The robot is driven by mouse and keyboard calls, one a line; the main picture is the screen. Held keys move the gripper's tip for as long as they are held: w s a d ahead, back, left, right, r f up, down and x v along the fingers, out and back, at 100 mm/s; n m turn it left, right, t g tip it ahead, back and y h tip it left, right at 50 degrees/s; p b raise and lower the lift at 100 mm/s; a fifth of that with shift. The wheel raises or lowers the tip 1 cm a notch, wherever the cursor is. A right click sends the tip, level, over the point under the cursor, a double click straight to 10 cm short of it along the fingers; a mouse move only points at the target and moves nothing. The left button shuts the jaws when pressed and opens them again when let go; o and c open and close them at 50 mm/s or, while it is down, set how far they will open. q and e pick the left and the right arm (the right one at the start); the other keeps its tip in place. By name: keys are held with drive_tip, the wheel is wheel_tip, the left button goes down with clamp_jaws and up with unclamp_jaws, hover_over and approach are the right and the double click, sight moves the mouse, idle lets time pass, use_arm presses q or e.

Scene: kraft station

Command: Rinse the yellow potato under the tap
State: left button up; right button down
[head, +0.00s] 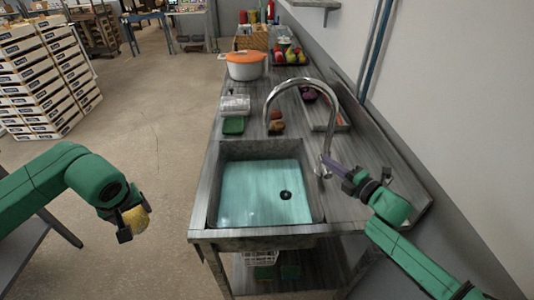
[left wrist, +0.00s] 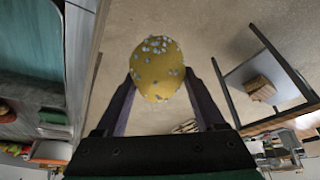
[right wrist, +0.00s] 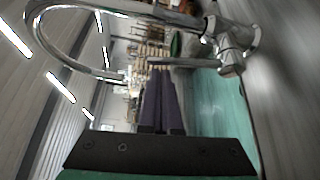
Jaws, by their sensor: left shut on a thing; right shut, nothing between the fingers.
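My left gripper (head: 128,224) is shut on the yellow potato (head: 136,219), out over the floor to the left of the sink. In the left wrist view the potato (left wrist: 157,68) sits between the fingers and carries several pale bluish spots. My right gripper (head: 335,165) is shut and empty beside the base of the tap. The curved chrome tap (head: 302,84) arches over the sink (head: 216,165), and it also shows close to the right fingers in the right wrist view (right wrist: 110,73). The sink has a teal basin with a dark drain. I cannot see running water.
An orange-lidded pot (head: 246,66), a clear container (head: 235,104), a green sponge-like block (head: 233,125) and brown items (head: 276,126) stand on the counter behind the sink. A wall runs along the right. Stacked crates (head: 40,75) stand at the left.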

use_arm(q)
drive_tip(key=shift+w+a+f, duration=0.1)
drive_tip(key=shift+w+f, duration=0.05)
drive_tip(key=shift+w, duration=0.1)
drive_tip(key=shift+f+b, duration=0.3)
drive_tip(key=shift+f, duration=0.05)
wheel_tip(320, 180, down, 2)
drive_tip(key=shift+s+f+b, duration=0.1)
drive_tip(key=shift+b, duration=1.15)
drive_tip(key=shift+f, duration=0.1)
use_arm(e)
drive_tip(key=shift+w+d+m+t, duration=0.25)
drive_tip(key=shift+d+m+t, duration=0.15)
drive_tip(key=shift+d+m, duration=0.3)
drive_tip(key=shift+a, duration=0.15)
